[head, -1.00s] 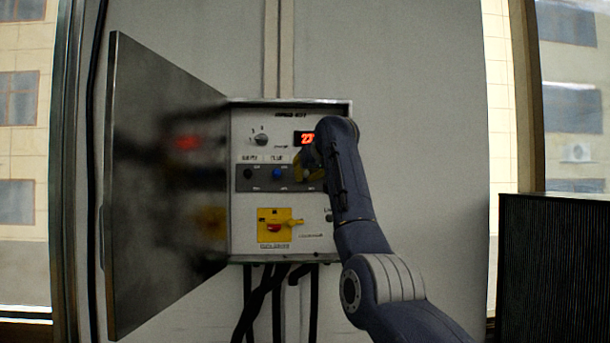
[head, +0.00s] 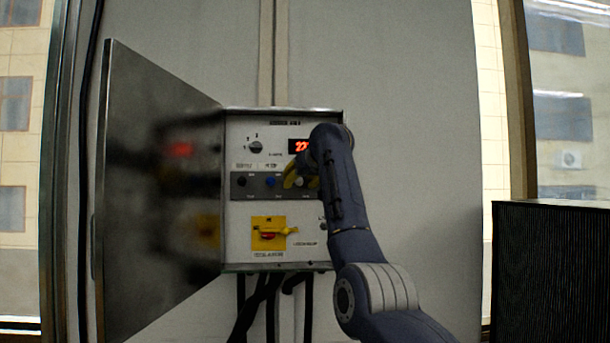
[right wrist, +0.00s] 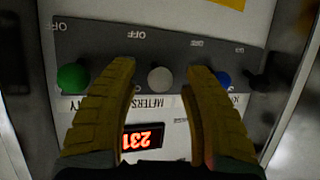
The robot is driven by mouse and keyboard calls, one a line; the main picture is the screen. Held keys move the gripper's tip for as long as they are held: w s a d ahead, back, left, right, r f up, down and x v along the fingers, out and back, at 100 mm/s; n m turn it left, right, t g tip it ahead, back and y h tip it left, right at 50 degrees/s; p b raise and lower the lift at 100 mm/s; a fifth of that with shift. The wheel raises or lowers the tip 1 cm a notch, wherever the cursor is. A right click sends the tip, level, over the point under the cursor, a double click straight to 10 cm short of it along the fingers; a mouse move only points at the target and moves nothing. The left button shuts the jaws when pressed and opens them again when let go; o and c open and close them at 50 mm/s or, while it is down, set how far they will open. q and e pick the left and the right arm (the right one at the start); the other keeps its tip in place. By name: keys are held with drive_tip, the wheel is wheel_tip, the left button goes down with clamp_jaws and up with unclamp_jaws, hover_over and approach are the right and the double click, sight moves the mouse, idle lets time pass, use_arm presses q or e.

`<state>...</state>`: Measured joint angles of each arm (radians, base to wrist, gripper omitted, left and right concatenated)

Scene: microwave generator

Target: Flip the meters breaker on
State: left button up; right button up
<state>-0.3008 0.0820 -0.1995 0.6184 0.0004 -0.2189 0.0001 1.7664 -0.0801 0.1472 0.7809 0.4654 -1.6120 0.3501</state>
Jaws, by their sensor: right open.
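The meters breaker is a white round knob (right wrist: 160,80) on the dark switch strip, with a METERS label beside it, upside down in the right wrist view. My right gripper (right wrist: 160,70) has two yellow fingers spread apart, one on each side of the white knob. It looks empty; I cannot tell whether a finger touches the knob. In the head view the right gripper (head: 293,180) is at the right part of the strip, partly hidden by my dark arm. My left gripper is not in view.
On the strip are a green knob (right wrist: 73,77), a blue knob (right wrist: 222,79) and a black knob (head: 241,181). A red display (right wrist: 143,137) is lit. The open cabinet door (head: 150,250) stands at left, cables hang underneath.

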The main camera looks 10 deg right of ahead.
drive_tip(key=v, duration=1.1)
drive_tip(key=shift+s+r, duration=0.15)
drive_tip(key=shift+s, duration=0.25)
